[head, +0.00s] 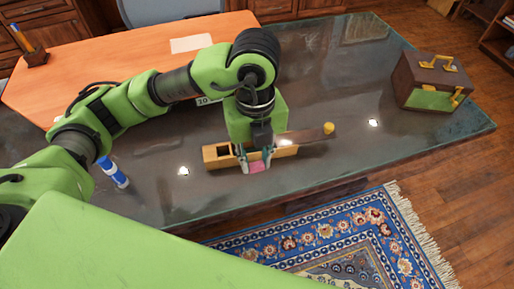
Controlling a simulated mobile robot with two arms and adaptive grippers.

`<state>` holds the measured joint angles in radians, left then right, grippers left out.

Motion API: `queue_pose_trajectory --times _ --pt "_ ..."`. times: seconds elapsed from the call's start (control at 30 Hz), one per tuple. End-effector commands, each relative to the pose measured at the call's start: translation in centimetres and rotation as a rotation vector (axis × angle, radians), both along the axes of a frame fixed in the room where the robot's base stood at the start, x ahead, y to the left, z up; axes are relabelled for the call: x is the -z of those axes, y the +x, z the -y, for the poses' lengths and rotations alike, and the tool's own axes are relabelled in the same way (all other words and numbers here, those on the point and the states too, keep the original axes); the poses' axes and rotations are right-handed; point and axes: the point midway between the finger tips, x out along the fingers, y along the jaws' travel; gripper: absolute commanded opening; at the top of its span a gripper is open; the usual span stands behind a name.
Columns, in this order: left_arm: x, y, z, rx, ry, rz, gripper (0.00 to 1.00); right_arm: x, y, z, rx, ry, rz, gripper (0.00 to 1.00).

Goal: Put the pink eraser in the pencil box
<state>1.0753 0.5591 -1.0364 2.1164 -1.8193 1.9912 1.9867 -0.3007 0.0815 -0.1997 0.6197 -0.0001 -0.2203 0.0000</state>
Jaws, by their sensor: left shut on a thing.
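My left gripper (257,161) is in the middle of the head view, pointing down over the dark glossy desk. It is shut on the pink eraser (258,167), which shows between its fingertips. The wooden pencil box (222,163) lies just behind the fingers, partly hidden by them. An open compartment shows at its left end. A dark lid with a yellow knob (328,128) reaches out to the right of the box. In this view the eraser overlaps the front side of the box; I cannot tell whether they touch. My right gripper is not in view.
A blue and white marker or bottle (113,172) stands on the desk at left. A brown and green case (432,82) with brass handles stands at the right end. An orange wood surface (130,55) with a paper (191,43) lies behind. The desk's right middle is clear.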

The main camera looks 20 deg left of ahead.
Motion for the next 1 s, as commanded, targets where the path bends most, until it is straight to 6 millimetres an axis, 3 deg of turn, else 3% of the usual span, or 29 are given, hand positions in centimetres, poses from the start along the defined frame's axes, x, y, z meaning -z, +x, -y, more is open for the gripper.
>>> queue_pose_trajectory --times 0.3,0.5,0.83,1.0 --pt "3.3 7.0 -3.5 -0.007 0.003 -0.004 0.1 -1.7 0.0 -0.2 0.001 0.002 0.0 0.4" --pt "7.1 9.6 -4.7 -0.002 0.001 -0.003 0.1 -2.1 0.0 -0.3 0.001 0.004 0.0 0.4" --pt "9.1 11.1 -5.3 0.0 0.001 -0.002 0.1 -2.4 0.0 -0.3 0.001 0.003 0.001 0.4" --pt "11.3 11.2 -5.4 0.002 0.001 -0.004 0.1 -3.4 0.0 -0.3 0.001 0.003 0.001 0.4"
